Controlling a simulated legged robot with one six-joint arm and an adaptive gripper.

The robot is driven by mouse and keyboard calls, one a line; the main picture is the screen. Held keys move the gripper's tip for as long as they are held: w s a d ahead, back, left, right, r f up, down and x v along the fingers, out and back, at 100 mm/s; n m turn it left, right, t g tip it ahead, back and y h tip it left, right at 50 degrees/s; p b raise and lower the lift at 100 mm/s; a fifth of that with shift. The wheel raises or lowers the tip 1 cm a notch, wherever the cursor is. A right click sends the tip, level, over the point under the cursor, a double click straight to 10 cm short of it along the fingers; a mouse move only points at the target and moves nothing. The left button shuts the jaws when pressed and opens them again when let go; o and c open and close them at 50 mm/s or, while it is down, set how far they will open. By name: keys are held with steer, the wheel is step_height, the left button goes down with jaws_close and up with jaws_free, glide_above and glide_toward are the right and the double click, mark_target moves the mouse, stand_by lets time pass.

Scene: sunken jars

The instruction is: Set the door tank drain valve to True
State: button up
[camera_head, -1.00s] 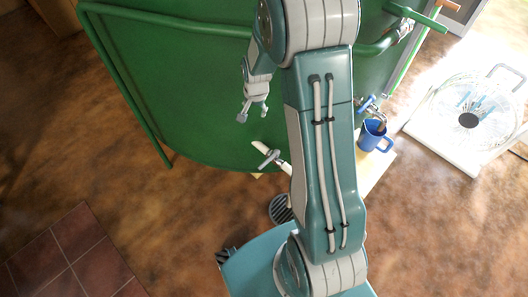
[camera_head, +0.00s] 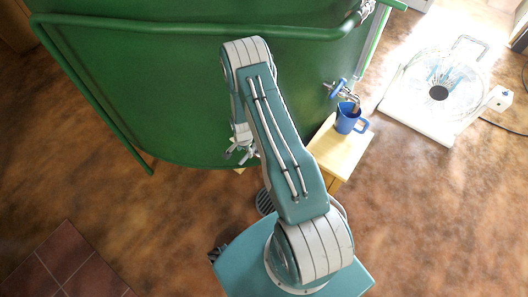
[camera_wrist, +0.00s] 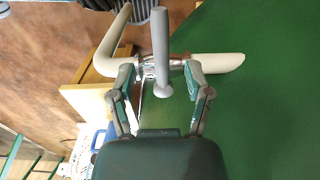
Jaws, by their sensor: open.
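The drain valve shows in the wrist view as a pale pipe (camera_wrist: 218,66) with a metal fitting and a grey lever handle (camera_wrist: 160,45). The pipe meets the green tank (camera_head: 150,90) on the right and bends away at the left. My gripper (camera_wrist: 159,75) is open, one finger on each side of the lever's rounded near end. I cannot tell whether a finger touches it. In the head view my gripper (camera_head: 240,154) is low at the tank's front edge, and my arm hides most of the valve.
A blue-handled tap (camera_head: 338,89) sticks out from the tank above a blue mug (camera_head: 346,121) on a small wooden stand (camera_head: 341,150). A fan (camera_head: 438,90) lies on a white base at the right. Open brown floor (camera_head: 440,220) is at the lower right.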

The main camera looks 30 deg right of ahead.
mark_target(246, 156)
steer(key=shift+a+f, duration=0.2)
steer(key=shift+f, duration=1.05)
steer(key=shift+d+f, duration=0.2)
steer(key=shift+f, duration=1.2)
